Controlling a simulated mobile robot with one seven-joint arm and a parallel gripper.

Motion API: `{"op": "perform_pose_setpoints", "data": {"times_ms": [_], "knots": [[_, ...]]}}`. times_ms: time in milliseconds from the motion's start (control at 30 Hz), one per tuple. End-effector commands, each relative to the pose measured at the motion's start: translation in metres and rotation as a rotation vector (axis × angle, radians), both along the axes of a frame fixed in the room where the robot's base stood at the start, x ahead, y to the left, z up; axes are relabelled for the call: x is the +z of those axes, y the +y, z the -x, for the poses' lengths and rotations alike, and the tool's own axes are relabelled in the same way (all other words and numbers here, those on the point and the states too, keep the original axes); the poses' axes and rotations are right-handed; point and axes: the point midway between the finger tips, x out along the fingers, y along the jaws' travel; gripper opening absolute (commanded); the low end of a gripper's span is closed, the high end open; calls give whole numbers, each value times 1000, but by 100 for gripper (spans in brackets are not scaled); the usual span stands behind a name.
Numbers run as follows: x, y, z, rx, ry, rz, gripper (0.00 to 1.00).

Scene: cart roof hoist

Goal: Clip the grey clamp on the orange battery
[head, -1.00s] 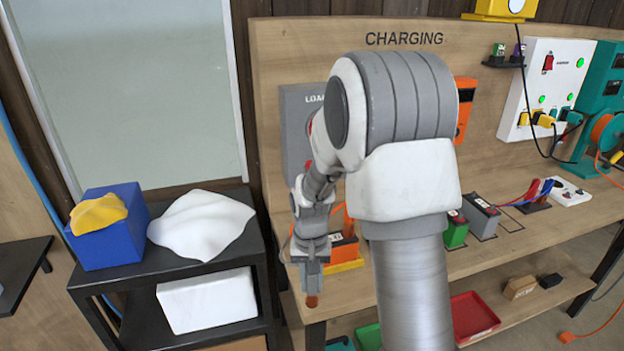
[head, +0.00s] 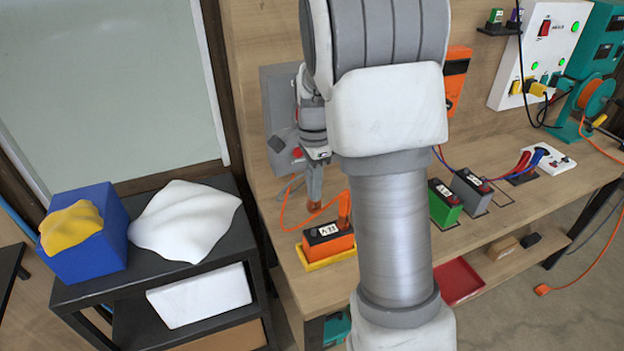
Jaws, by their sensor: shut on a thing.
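The orange battery (head: 330,243) sits in a shallow yellow tray (head: 328,262) near the bench's left front corner, with a white label on its front. An orange clamp (head: 344,208) stands upright at its right end, with an orange cable looping left from it. My gripper (head: 314,180) hangs above and slightly left of the battery, pointing down. It is shut on the grey clamp (head: 314,190), whose copper-coloured tip (head: 314,207) points down and appears apart from the battery. The battery's left terminal is hard to make out.
A grey load box (head: 278,95) is on the back panel behind my gripper. A green battery (head: 444,204) and a grey battery (head: 471,190) stand to the right, beyond my arm. A black shelf (head: 215,290) stands left of the bench (head: 490,235).

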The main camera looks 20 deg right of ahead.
Motion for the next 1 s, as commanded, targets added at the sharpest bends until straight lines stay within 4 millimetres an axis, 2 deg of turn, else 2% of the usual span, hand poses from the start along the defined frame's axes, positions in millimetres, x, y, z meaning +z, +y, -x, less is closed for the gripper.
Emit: {"op": "perform_pose_setpoints", "data": {"times_ms": [333, 1000], "knots": [[-1, 0, 0, 3, 1, 0, 0], [-55, 0, 0, 4, 1, 0, 0]]}}
